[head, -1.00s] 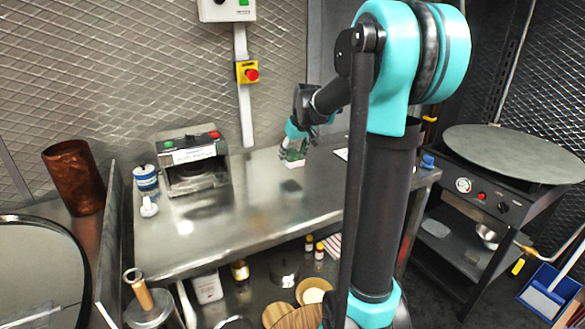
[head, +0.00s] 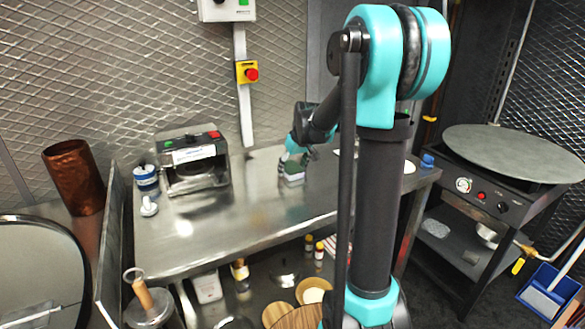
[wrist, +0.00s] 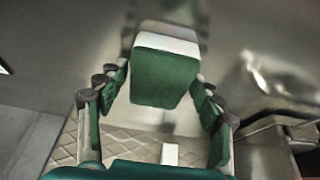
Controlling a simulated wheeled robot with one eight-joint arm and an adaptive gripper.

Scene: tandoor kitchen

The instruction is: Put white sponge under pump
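The sponge, a block with a white layer and a green layer, shows in the wrist view (wrist: 166,72) between my gripper's fingers. My gripper (head: 293,166) is at the right-middle of the steel table, with its fingers along both sides of the sponge (head: 293,178). I cannot tell whether the sponge touches the tabletop. A small white pump-like piece (head: 149,206) stands at the table's left, in front of a blue-and-white container (head: 146,178). It is well to the left of my gripper.
A steel machine (head: 193,162) with a white label stands at the back left of the steel table (head: 235,215). The tabletop between it and my gripper is clear. Bowls and bottles sit on the lower shelf. A round griddle (head: 515,153) stands right.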

